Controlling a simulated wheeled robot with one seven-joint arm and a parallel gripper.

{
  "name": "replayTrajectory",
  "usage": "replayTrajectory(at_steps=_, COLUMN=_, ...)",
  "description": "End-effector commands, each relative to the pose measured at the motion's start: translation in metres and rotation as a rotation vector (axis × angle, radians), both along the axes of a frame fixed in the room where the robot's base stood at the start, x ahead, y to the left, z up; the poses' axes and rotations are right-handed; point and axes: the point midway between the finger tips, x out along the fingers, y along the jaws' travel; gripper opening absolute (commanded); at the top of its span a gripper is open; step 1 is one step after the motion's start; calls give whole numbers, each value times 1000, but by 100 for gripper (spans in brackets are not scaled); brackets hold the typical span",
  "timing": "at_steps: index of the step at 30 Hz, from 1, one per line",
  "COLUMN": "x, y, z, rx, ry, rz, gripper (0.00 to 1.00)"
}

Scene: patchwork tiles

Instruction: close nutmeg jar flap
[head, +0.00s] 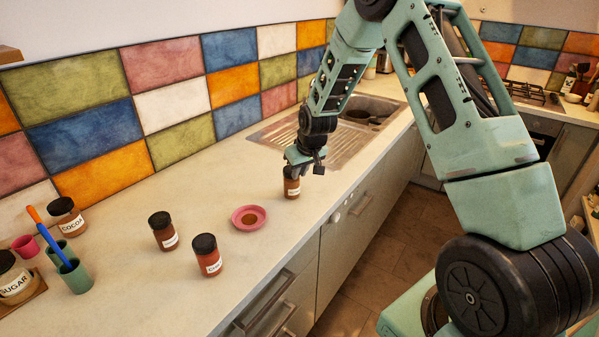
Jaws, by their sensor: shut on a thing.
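A small brown jar (291,188) with a white label stands on the counter near its front edge, left of the sink. The label is too small to read, so I cannot tell whether it is nutmeg. My gripper (292,169) comes down on the jar from above and is shut at its top. The fingers hide the jar's top, so I cannot see the flap or how it stands. Two similar jars with black tops stand to the left, a darker one (163,232) and a redder one (207,257); neither label is clearly readable.
A pink saucer (263,227) with something brown on it lies left of the held jar. A cocoa jar (67,218), a green cup (76,277) and a sugar jar (14,280) stand at far left. The sink (352,117) is behind my gripper.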

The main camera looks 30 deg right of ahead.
Motion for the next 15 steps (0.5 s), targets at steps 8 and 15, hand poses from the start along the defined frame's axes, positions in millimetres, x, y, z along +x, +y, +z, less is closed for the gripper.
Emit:
replayTrajectory(at_steps=8, x=-3, y=1, z=-3, rx=2, ry=9, rz=1, gripper=38)
replayTrajectory(at_steps=15, x=-2, y=0, z=1, rx=1, ry=5, rz=0, gripper=38)
